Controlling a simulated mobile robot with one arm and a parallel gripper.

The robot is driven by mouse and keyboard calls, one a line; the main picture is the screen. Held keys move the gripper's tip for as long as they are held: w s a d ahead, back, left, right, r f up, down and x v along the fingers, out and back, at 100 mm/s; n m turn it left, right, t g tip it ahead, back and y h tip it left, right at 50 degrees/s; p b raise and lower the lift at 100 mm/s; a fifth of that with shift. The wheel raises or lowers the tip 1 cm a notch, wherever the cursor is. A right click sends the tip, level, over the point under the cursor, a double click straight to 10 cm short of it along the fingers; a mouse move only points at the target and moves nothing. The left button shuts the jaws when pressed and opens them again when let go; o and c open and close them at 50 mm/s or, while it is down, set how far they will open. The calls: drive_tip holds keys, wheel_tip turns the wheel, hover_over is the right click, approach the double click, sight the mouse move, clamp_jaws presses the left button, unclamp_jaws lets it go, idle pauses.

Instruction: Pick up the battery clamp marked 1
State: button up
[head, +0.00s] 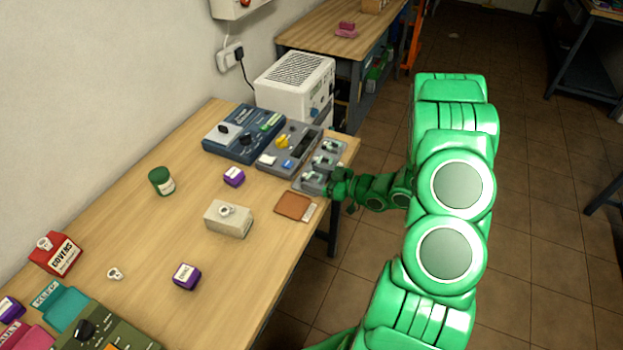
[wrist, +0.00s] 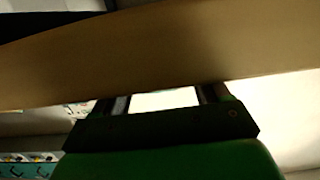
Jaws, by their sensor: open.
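My gripper (head: 338,187) is at the far right edge of the wooden table in the head view, close beside a grey holder (head: 309,187) with small pale and green parts on it. I cannot make out a battery clamp marked 1 there; the parts are too small for any number to be read. In the wrist view my gripper (wrist: 165,99) has its two fingers apart, with a bright pale area between them. A wide brown band, perhaps the table edge, crosses just beyond the fingertips.
The wooden table (head: 150,240) carries a blue device (head: 235,137), a grey panel (head: 285,150), a beige box (head: 228,222), a brown pad (head: 292,205), a green jar (head: 161,181) and purple boxes. A white vented unit (head: 285,90) stands behind. Floor (head: 545,210) to the right is open.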

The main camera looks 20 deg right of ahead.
drive_tip(key=shift+c, duration=0.4)
drive_tip(key=c, duration=1)
drive_tip(key=shift+r, duration=0.1)
